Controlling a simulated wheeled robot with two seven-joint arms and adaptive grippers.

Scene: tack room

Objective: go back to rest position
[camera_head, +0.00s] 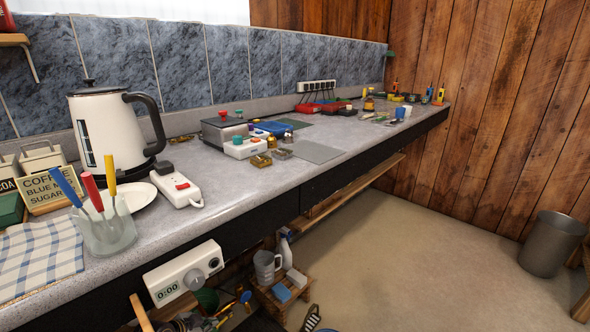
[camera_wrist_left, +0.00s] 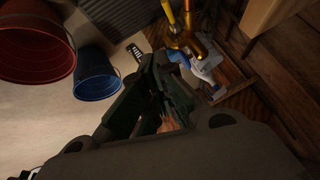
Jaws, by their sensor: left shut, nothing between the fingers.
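My left gripper (camera_wrist_left: 160,88) shows in the left wrist view as dark fingers closed together with nothing between them. It hangs over a dim floor area, apart from the buckets and from the bottles near it. In the head view only a dark shape at the bottom edge could be part of my left arm, and I cannot make out its fingers there. My right gripper is in neither view.
A long grey counter (camera_head: 245,175) carries a kettle (camera_head: 113,125), a glass of coloured-handled tools (camera_head: 106,228) and a power strip (camera_head: 178,186). A red bucket (camera_wrist_left: 35,40) and blue bucket (camera_wrist_left: 97,75) stand nearby.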

